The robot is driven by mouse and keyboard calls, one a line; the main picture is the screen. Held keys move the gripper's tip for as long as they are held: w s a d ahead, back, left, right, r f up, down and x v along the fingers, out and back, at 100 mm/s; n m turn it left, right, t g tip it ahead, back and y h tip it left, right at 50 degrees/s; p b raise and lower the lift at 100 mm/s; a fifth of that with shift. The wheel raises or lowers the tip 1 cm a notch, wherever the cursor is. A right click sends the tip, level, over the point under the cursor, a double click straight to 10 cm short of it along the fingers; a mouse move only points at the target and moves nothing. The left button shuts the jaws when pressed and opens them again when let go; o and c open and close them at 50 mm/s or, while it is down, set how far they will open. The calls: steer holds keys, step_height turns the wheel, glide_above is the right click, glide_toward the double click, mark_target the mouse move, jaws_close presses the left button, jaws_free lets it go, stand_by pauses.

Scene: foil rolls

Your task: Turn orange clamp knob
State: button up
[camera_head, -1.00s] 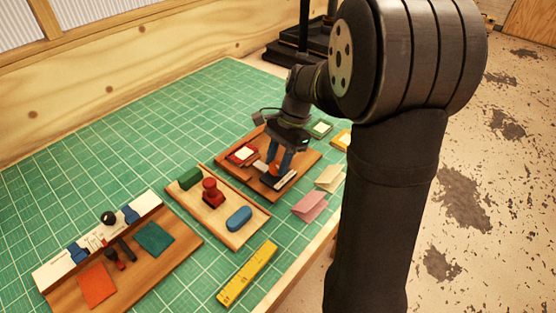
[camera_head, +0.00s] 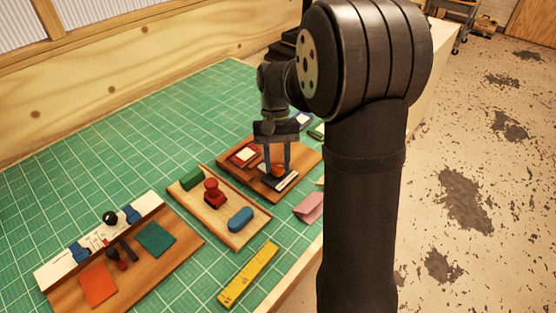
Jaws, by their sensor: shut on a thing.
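The orange clamp knob (camera_head: 277,170) sits on a black and white clamp block (camera_head: 284,183) on the right wooden board (camera_head: 237,177). My gripper (camera_head: 277,168) points down over the board, with its two blue-grey fingers on either side of the knob. The gripper is shut on the knob. The fingers hide part of the knob, so its exact turn cannot be told.
A red item with a white label (camera_head: 243,155) lies on the same board. A yellow ruler (camera_head: 248,275) and pink card (camera_head: 309,207) lie nearby on the green mat (camera_head: 120,150).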

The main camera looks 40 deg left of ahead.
steer(key=shift+s+a+n+t+h, duration=0.1)
steer(key=shift+n+t+h, duration=0.4)
steer(key=shift+n, duration=1.6)
steer(key=o, duration=1)
steer(key=v, duration=1.7)
steer(key=shift+s+r, duration=0.2)
steer(key=x, duration=1.7)
steer(key=shift+w+f, duration=0.2)
steer(key=shift+f, duration=0.05)
